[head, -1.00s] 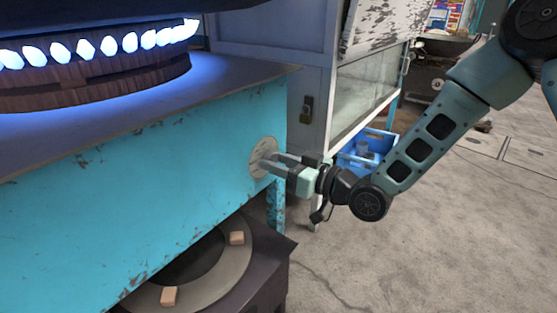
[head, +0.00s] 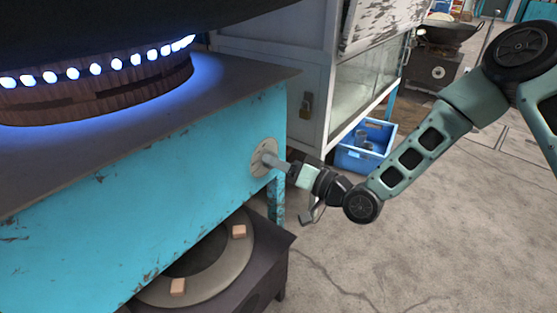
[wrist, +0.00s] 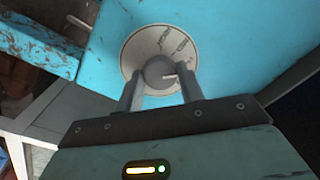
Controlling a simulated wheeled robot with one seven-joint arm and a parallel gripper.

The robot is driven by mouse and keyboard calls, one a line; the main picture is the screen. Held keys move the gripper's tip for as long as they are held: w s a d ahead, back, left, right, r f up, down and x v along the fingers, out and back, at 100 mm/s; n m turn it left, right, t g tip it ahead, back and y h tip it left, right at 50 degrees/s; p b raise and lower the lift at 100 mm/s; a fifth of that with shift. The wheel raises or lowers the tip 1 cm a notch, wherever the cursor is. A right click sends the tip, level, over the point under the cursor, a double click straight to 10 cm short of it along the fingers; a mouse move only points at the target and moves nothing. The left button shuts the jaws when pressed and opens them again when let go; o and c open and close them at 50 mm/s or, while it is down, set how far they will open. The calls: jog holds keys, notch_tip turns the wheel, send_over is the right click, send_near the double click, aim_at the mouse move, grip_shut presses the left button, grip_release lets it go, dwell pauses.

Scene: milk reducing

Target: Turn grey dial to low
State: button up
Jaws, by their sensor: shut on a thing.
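The grey dial (wrist: 160,72) sits on a round pale plate (wrist: 140,50) with dark markings, on the turquoise stove front. In the head view the plate (head: 258,160) is near the right end of the stove's front panel. My gripper (head: 272,160) reaches the dial from the right. In the wrist view my gripper's two fingers (wrist: 161,92) stand on either side of the dial and are shut on it. A white pointer line on the dial points to the right in that view. The plate's markings are too small to read.
A burner ring (head: 100,85) with blue-white flames burns on the stove top (head: 225,85) under a dark pan. A dark stand with a grey ring (head: 215,280) lies below the panel. A blue crate (head: 350,160) and a grey cabinet (head: 270,50) stand behind.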

jog(key=shift+s, duration=0.1)
dwell(0.3)
jog(key=o, duration=1)
jog(key=shift+d, duration=0.15)
jog(key=p+v, duration=0.3)
jog(key=v, duration=1.4)
jog(key=shift+f+p, duration=0.15)
jog(key=shift+p, duration=0.15)
